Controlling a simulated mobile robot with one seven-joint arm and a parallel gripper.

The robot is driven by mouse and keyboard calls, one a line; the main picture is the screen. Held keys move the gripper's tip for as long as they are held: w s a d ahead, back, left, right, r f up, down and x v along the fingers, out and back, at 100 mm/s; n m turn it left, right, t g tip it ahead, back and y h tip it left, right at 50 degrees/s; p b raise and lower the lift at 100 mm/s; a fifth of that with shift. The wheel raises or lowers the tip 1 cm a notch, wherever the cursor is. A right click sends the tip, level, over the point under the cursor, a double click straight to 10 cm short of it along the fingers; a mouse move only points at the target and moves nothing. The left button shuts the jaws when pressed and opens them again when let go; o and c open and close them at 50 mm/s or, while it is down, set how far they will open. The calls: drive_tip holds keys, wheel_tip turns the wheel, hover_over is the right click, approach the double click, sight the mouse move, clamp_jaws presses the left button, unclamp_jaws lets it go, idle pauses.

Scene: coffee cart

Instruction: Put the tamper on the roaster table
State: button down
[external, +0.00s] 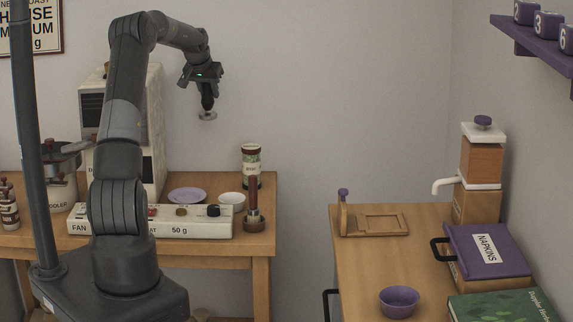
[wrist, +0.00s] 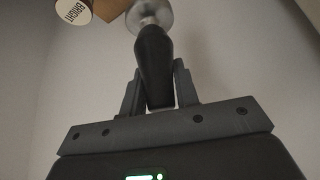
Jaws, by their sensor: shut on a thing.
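My gripper (external: 205,84) is shut on the tamper (external: 207,115), which has a dark handle and a round silver base. The tamper hangs base down, in the air above the back of the left wooden table. In the wrist view, my gripper (wrist: 155,88) has a finger on each side of the tamper's dark handle (wrist: 153,62), and the metal base is partly cut off at the top edge. The roaster table (external: 262,240) is the left wooden table, bearing the pale roaster (external: 150,130). My arm hides part of the roaster and table.
The roaster table carries a control panel (external: 180,230), a purple plate (external: 187,194), a white bowl (external: 231,198), a jar (external: 251,165) and a red-handled item (external: 253,208). The right table (external: 365,262) holds a purple bowl (external: 399,301) and a napkin box (external: 487,250). A gap separates the tables.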

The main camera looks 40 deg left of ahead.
wheel_tip(320, 180, down, 21)
drive_tip(key=shift+f, duration=0.1)
idle(0.5)
drive_tip(key=c, duration=1.1)
unclamp_jaws()
drive_tip(key=v, duration=1.2)
